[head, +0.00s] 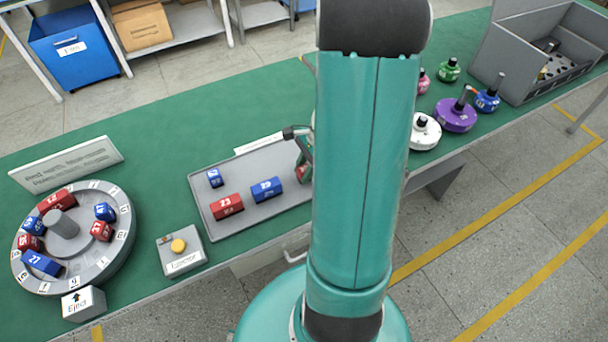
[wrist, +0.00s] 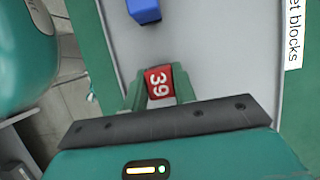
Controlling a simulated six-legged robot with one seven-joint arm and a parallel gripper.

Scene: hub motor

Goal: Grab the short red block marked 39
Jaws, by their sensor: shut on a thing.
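The short red block marked 39 (wrist: 158,82) sits between the two fingers of my gripper (wrist: 159,92) in the wrist view, with its number facing the camera. The fingers are shut on it, one on each side. In the head view my gripper (head: 303,150) is at the right part of the grey tray, partly hidden by my arm. A small bit of the red block (head: 302,172) shows below it there. I cannot tell whether the block touches the tray floor.
The grey tray (head: 225,168) also holds a long red block marked 23 (head: 227,206), a blue block (head: 266,189) and a small blue block (head: 215,178). A round grey dial (head: 120,215) with several blocks stands left. A button box (head: 180,250) is between them.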

